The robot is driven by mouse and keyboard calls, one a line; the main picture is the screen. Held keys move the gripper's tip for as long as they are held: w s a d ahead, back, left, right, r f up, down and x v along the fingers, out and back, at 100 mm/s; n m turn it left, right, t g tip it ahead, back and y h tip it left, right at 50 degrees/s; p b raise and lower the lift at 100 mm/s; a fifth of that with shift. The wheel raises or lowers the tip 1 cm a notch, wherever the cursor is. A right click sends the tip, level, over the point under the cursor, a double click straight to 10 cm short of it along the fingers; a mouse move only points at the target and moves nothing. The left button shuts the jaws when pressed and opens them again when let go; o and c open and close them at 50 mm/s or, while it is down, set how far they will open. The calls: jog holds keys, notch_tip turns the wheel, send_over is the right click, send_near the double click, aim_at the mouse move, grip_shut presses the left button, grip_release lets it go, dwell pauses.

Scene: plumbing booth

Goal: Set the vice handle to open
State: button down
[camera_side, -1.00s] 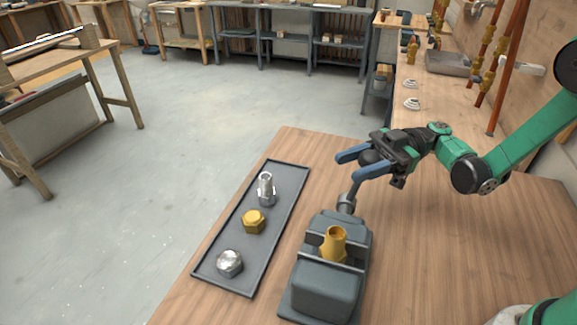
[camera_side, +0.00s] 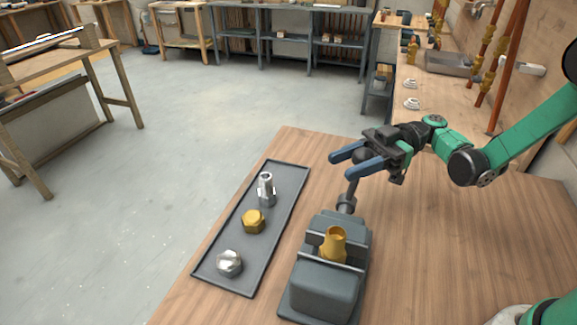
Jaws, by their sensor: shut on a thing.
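The grey vice (camera_side: 328,285) stands on the wooden bench with a brass fitting (camera_side: 334,243) between its jaws. The vice handle (camera_side: 351,190) is a dark lever rising from the back of the vice, leaning slightly right, with a round black knob (camera_side: 362,157) at its top. My gripper (camera_side: 342,165) comes in from the right. Its two blue fingers are on either side of the knob, shut on the handle. The fingers and gripper body partly hide the knob.
A dark tray (camera_side: 214,258) left of the vice holds a silver fitting (camera_side: 266,190), a brass nut (camera_side: 253,221) and a silver nut (camera_side: 229,262). The bench right of the vice is clear. Copper pipes (camera_side: 503,65) run up the back right wall.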

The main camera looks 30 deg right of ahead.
jog(key=w+a+f+m+g+h, duration=0.2)
jog(key=w+a+f+m+h, duration=0.1)
jog(key=w+a+m+h, duration=0.1)
jog(key=shift+w+a+f+h, duration=0.15)
jog(key=shift+w+a+h, duration=0.3)
jog(key=shift+a+h, duration=0.2)
jog(key=shift+f, duration=0.1)
dwell(0.5)
jog(key=shift+c, duration=2.1)
grip_release()
jog(key=shift+w, duration=0.1)
jog(key=v, duration=0.5)
jog(key=shift+d, duration=0.3)
jog(key=shift+r, duration=0.2)
